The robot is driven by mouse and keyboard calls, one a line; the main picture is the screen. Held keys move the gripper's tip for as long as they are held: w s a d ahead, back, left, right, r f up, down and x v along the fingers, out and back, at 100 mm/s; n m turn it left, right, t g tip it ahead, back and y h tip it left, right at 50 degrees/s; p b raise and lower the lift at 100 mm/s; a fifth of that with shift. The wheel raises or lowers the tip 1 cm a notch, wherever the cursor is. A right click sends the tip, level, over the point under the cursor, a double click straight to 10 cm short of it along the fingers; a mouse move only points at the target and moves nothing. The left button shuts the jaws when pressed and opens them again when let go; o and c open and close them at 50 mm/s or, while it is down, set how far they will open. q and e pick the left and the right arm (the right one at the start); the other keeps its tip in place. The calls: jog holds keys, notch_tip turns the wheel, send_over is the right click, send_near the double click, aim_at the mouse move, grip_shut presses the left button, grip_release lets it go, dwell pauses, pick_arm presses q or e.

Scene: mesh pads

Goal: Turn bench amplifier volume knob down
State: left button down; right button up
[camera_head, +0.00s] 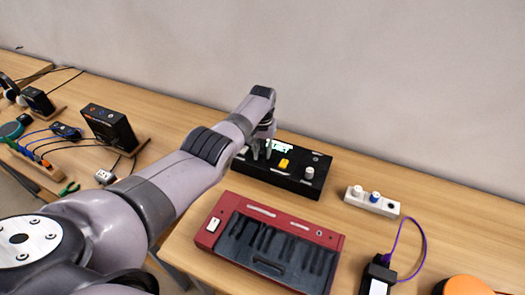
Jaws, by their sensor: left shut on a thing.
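The bench amplifier appears to be the black box (297,181) in the middle of the wooden bench. Its top has a lit green-white display (281,146), a yellow button (284,163) and a pale knob (309,173) near the right end. My left arm reaches in from the left, and my left gripper (261,152) points down at the left part of the box, beside the display. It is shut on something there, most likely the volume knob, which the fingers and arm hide. My right gripper is not in view.
A red case (210,241) with a dark tray of slots lies in front of the box. A white strip (372,202) with knobs stands to the right, with a black device (377,275) on a purple cable and an orange round thing (465,287) nearer. Black devices (108,127) and cables fill the left.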

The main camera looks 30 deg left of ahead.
aim_at(262, 153)
pick_arm(q)
jog(key=shift+w+r, duration=0.1)
jog(key=shift+r, duration=0.05)
jog(key=c, duration=1.4)
grip_release()
jog(key=shift+o, duration=0.2)
notch_tip(262, 153, up, 12)
